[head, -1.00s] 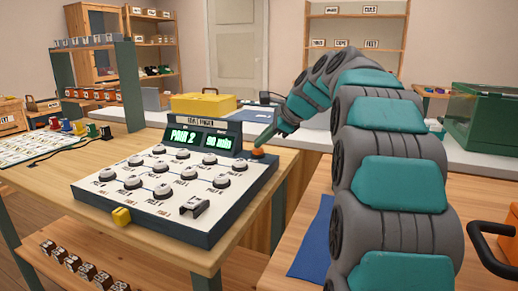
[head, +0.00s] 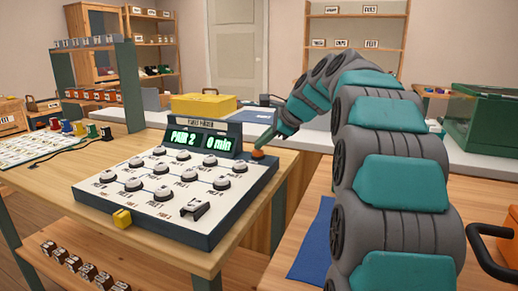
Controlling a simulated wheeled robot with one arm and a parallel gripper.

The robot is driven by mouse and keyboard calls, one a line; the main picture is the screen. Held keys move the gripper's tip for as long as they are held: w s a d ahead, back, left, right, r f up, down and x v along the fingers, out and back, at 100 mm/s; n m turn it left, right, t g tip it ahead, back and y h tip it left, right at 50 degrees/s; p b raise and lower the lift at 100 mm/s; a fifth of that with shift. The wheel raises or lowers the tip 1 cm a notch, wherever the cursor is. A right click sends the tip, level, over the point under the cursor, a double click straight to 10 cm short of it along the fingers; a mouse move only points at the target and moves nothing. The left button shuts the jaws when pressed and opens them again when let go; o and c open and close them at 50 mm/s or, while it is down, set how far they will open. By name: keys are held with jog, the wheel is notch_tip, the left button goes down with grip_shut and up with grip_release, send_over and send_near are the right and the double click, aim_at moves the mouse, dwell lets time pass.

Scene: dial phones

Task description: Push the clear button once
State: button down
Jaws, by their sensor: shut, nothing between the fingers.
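A dark-framed panel (head: 155,222) with a white face stands on the wooden table, carrying several round grey knobs. An orange button (head: 257,154) sits at its far right corner, and a yellow button (head: 122,217) on its front edge. I cannot read a label that says which is the clear button. The green display (head: 199,139) reads "PAIR 2" and "0 min". My gripper (head: 264,145) is shut and empty, pointing down at the orange button. Its tip is at or just above the button; contact is hard to tell.
A grey lever-like part (head: 195,209) sits on the panel's near right. A yellow box (head: 204,104) stands behind the panel. A green crate (head: 478,122) is at the right. A blue mat (head: 312,245) lies on the table beside my arm.

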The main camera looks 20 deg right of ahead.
aim_at(262, 152)
jog(key=shift+r+p, duration=0.5)
jog(key=shift+r, duration=2.95)
